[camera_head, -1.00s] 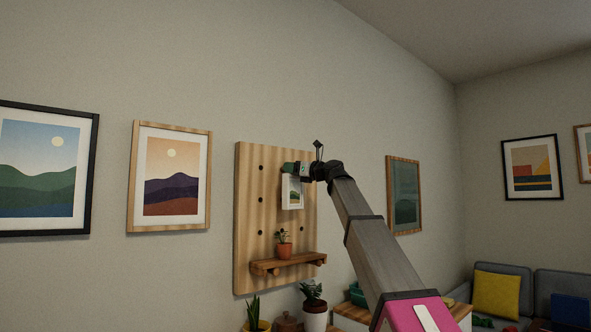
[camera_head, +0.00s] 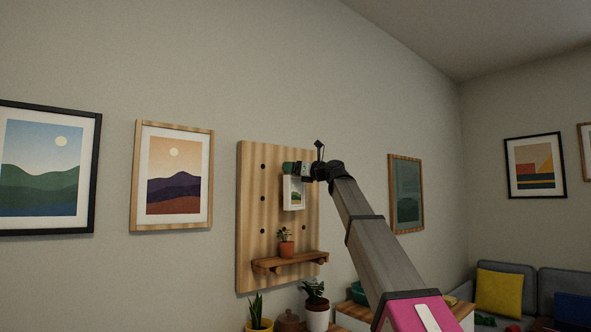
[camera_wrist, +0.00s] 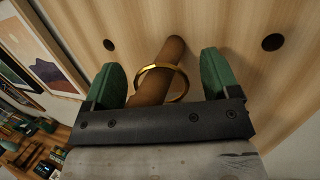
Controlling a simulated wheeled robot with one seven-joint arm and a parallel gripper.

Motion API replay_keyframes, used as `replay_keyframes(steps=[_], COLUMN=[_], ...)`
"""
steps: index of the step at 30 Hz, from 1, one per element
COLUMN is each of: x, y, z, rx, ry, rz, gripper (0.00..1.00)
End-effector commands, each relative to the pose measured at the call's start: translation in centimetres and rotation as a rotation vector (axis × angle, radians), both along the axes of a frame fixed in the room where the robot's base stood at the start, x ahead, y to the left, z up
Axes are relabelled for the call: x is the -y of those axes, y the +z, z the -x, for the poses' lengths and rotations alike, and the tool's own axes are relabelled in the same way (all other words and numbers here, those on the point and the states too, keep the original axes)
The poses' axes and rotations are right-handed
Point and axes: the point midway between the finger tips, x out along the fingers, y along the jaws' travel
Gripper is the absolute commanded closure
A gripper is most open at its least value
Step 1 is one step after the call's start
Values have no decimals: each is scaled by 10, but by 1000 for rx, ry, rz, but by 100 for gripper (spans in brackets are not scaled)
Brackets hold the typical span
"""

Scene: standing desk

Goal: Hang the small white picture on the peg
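The small white picture (camera_head: 294,193), with a little landscape in it, hangs upright against the wooden pegboard (camera_head: 250,225) in the head view, just below my gripper (camera_head: 288,168). In the wrist view a brown wooden peg (camera_wrist: 173,52) sticks out of the board. A thin gold ring (camera_wrist: 184,84) looks to be around the peg. The green fingers of my gripper (camera_wrist: 162,68) stand apart, one on each side of the peg and ring, with gaps to both. The picture's frame is hidden in the wrist view.
A small shelf (camera_head: 290,261) with a potted plant (camera_head: 286,243) is lower on the board. Dark holes (camera_wrist: 272,42) show beside the peg. A wood-framed picture (camera_head: 174,175) hangs left of the board, and more plants (camera_head: 316,295) stand below it.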

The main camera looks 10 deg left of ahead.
Motion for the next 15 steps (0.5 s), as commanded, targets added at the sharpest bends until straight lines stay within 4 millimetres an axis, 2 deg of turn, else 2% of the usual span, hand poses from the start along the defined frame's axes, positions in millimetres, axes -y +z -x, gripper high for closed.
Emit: replay_keyframes(steps=[1, 8, 11, 15], x=[-6, -5, 1, 21], y=[1, 0, -1, -4], z=[-5, -5, -2, 9], rx=[-2, -2, -1, -1], ry=[3, 3, 2, -1], rz=[3, 3, 4, 2], gripper=[19, 19, 19, 19])
